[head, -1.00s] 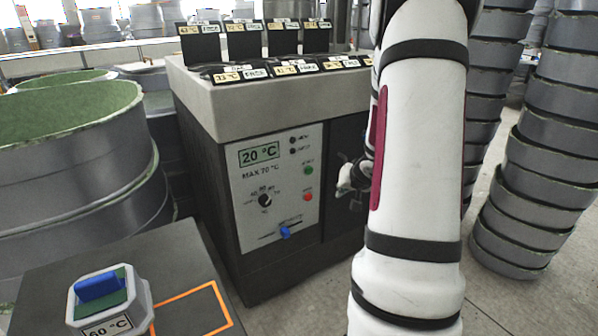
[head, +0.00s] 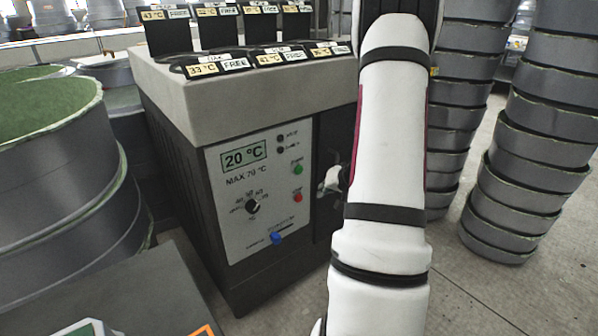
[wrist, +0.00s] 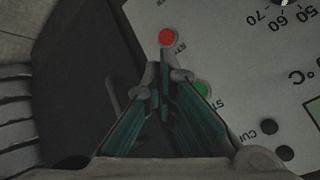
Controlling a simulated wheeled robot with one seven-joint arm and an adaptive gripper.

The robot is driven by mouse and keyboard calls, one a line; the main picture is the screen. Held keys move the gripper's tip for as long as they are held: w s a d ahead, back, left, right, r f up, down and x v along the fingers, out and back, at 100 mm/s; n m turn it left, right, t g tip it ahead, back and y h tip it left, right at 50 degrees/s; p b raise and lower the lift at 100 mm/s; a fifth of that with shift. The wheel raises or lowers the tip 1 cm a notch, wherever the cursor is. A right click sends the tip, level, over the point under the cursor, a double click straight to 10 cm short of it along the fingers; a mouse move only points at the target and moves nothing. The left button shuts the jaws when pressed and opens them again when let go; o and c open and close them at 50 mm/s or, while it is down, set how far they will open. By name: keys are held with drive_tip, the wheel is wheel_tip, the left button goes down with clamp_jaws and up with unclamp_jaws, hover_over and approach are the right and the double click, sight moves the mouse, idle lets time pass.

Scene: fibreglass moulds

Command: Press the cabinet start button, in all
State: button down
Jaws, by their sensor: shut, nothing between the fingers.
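The dark cabinet with a pale top has a light control panel (head: 262,195) on its front. The green start button (head: 298,169) is on the panel's right side, with the red stop button (head: 298,198) below it. Whether the tips touch the panel cannot be told. In the head view my arm hides most of the gripper.
The panel also has a 20 °C display (head: 245,155), a black knob (head: 253,206) and a blue slider (head: 276,238). Labelled slots (head: 235,63) line the cabinet top. Stacked grey moulds stand right (head: 530,150) and left (head: 60,180). A dark table (head: 150,290) is in the left foreground.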

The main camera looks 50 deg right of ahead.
drive_tip(key=w+d, duration=0.2)
drive_tip(key=w, duration=0.6)
drive_tip(key=shift+w, duration=0.15)
drive_tip(key=shift+w+d+p, duration=0.15)
drive_tip(key=shift+w+p, duration=0.7)
drive_tip(key=shift+p, duration=0.25)
idle(2.1)
drive_tip(key=shift+s, duration=0.15)
drive_tip(key=shift+s+a+p, duration=0.2)
drive_tip(key=shift+s+p, duration=0.1)
drive_tip(key=shift+s, duration=0.4)
drive_tip(key=shift+s, duration=0.1)
drive_tip(key=shift+s+a+p, duration=0.15)
drive_tip(key=shift+s+a, duration=0.05)
drive_tip(key=shift+s, duration=0.6)
drive_tip(key=shift+s+a+p, duration=0.2)
drive_tip(key=shift+s, duration=0.55)
drive_tip(key=shift+s+a+p, duration=0.15)
drive_tip(key=shift+s+a, duration=0.05)
drive_tip(key=shift+s, duration=0.6)
